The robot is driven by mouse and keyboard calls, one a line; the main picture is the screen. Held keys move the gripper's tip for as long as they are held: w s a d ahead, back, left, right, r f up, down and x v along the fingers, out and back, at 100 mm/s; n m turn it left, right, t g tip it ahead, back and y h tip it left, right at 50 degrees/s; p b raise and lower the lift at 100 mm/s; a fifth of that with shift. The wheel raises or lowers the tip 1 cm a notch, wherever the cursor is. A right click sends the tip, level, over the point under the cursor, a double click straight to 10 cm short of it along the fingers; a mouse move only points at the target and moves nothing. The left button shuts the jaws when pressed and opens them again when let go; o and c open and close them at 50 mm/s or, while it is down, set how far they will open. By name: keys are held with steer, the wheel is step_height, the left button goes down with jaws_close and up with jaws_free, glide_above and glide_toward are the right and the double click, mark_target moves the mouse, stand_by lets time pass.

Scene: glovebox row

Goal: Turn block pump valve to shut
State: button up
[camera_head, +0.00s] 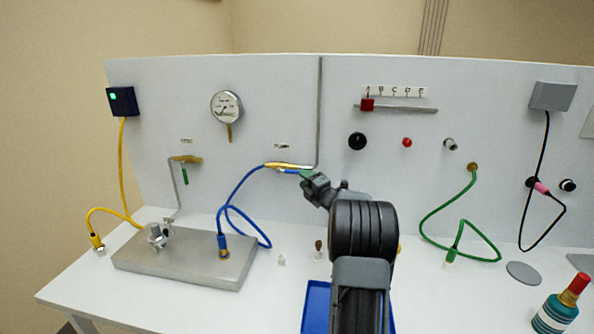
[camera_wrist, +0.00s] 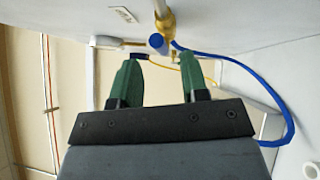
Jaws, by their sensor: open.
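A brass valve (camera_head: 284,166) with a blue lever (camera_head: 291,171) is mounted on the upright panel, below a small label too small to read. In the wrist view the brass body (camera_wrist: 165,18) and the round end of the blue lever (camera_wrist: 157,43) lie ahead of the gap between my green fingers. My gripper (camera_head: 304,174) is open and empty, close to the right end of the valve; it also shows in the wrist view (camera_wrist: 162,65). I cannot tell whether the lever is between the fingertips. Another brass valve (camera_head: 186,159) with a green lever hangs down further left.
A metal block (camera_head: 195,270) with fittings and a blue hose (camera_head: 232,205) stands on the white bench. A pressure gauge (camera_head: 226,106) is above. A grey pipe (camera_head: 319,100) runs down to the valve. A blue tray (camera_head: 316,305), small parts and a bottle (camera_head: 558,310) are nearer.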

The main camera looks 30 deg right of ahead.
mark_target(291, 172)
steer(key=shift+w+r+p, duration=0.2)
steer(key=shift+w+p, duration=0.1)
steer(key=shift+w, duration=0.95)
steer(key=shift+w+r+p, duration=0.2)
steer(key=shift+w+p, duration=0.1)
steer(key=shift+w, duration=0.95)
steer(key=shift+c, duration=0.4)
jaws_close()
